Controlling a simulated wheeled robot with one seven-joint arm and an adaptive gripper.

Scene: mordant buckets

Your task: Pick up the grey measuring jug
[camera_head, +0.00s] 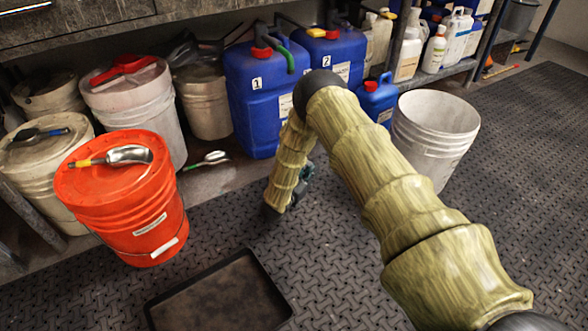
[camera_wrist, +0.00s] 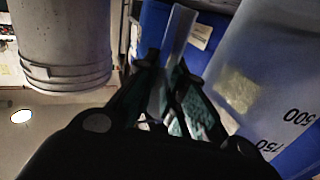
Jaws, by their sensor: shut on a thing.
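The grey measuring jug (camera_wrist: 262,62) fills the right of the wrist view. It is translucent, with black markings "500" and "750" that appear steeply turned in the picture. My gripper (camera_wrist: 166,66) is shut on a pale upright strip beside the jug's body, which looks like its handle. In the head view only a dark part of my gripper (camera_head: 302,186) shows behind my arm, low near the blue drums. The jug is hidden in that view. I cannot tell whether its base touches the floor.
Blue drums (camera_head: 262,105) and a small blue can (camera_head: 377,100) stand close behind. A white bucket (camera_head: 436,128) is to the right. An orange bucket (camera_head: 125,205) with a scoop on its lid is left. A black tray (camera_head: 225,295) lies in front. The mat at right is clear.

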